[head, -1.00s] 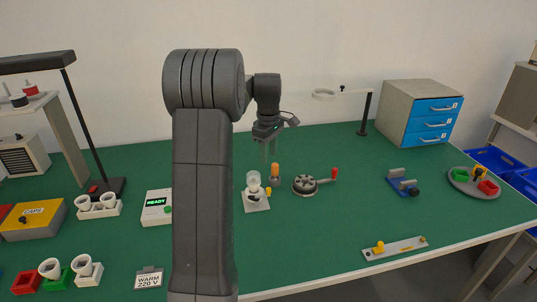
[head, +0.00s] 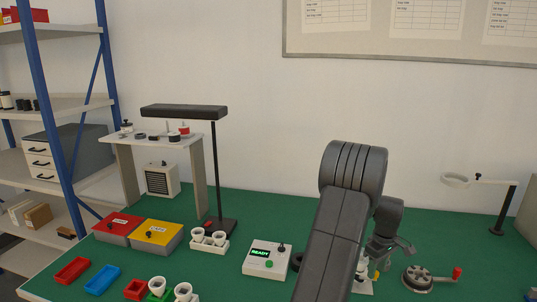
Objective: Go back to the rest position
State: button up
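My arm rises from the bottom of the head view, right of the middle, and bends over to the right. My gripper (head: 386,262) hangs at its end above the green bench (head: 225,272), partly hidden by my own arm. Its fingers are too small and dark to tell whether they are open or shut. I see nothing clearly held in it. Below and behind it, a small white stand (head: 362,284) shows only in part beside my forearm.
A grey box reading READY (head: 262,268) is left of my arm. A round dark fixture with a red handle (head: 418,279) is to its right. A black lamp (head: 214,165), red box (head: 118,230), yellow box (head: 158,240) and white cup holder (head: 209,247) stand farther left.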

jog(key=shift+f, duration=0.4)
